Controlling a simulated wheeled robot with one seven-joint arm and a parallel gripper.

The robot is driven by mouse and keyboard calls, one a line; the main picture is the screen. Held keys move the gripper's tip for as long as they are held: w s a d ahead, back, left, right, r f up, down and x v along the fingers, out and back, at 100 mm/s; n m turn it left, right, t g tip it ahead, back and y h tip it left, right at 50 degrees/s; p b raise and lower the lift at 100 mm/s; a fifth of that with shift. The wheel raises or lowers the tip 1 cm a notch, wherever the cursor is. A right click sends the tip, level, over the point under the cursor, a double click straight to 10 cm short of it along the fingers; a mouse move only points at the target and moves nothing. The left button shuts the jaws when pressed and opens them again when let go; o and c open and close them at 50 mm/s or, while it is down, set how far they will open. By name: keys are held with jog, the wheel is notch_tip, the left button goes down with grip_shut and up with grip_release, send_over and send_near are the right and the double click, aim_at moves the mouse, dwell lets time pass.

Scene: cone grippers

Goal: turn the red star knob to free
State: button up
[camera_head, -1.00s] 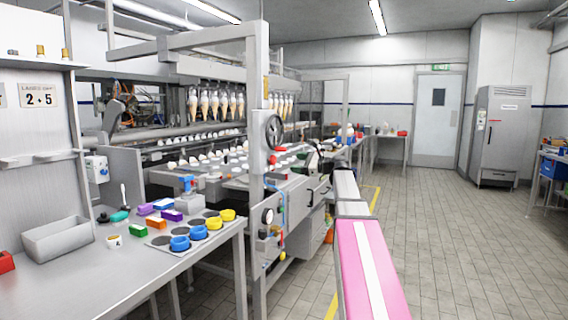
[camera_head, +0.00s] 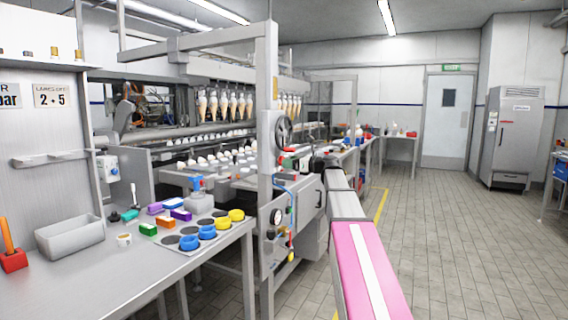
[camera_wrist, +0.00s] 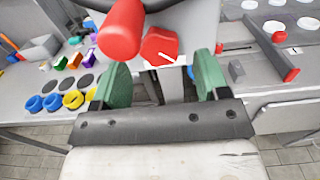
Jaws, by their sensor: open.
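The red knob (camera_wrist: 160,46) with a white pointer line shows in the wrist view, on a pale panel just beyond my fingers. Its outline is angular, and a red rounded handle (camera_wrist: 121,30) partly covers its left side. My gripper (camera_wrist: 158,78) is open, with its two green fingers wide apart and nothing between them. The knob lies ahead of the gap, and I see no contact. In the head view my gripper is small and dark at the end of my arm, in front of the machine; the knob is hard to make out there.
A red-ended lever (camera_wrist: 282,45) lies to the right in the wrist view. The machine's post (camera_head: 266,130), handwheel (camera_head: 283,133) and gauge (camera_head: 276,217) are close by. A bench (camera_head: 120,275) with blue and yellow rings stands left. The floor at right is clear.

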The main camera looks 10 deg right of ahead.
jog(key=shift+x, duration=1.7)
jog(key=c, duration=0.9)
jog(key=shift+n, duration=0.3)
jog(key=shift+d+n, duration=0.1)
jog(key=shift+n, duration=4)
